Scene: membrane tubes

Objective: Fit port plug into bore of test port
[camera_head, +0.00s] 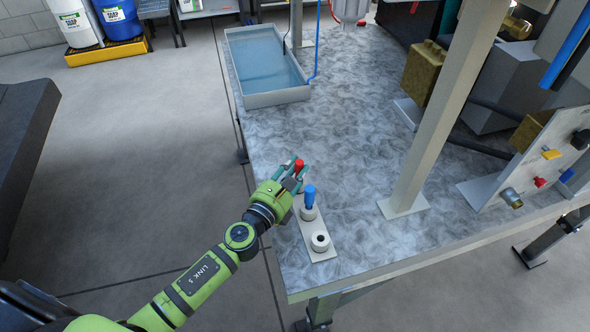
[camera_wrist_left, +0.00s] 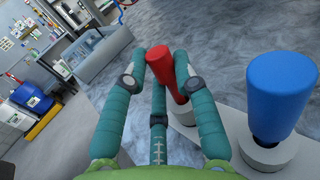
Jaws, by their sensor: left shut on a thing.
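My left gripper (camera_head: 296,176) is shut on a red-handled plug (camera_head: 299,165) over the far end of a pale holder strip (camera_head: 326,256). In the left wrist view the red plug (camera_wrist_left: 160,62) is between the teal fingers, its handle tilted in the picture. Its lower end meets a round pale seat (camera_wrist_left: 186,114); how deep it sits is hidden. A blue-handled plug (camera_head: 309,195) stands upright in the strip's middle seat. The near round seat (camera_head: 320,241) is empty, with a dark hole. Which fitting is the test port is not clear.
A water tank (camera_head: 268,68) stands at the table's far left. A grey post (camera_head: 432,120) rises right of the strip. An upright panel (camera_head: 530,165) with a brass fitting (camera_head: 511,198) and coloured valves stands at right. The mottled table top between is clear.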

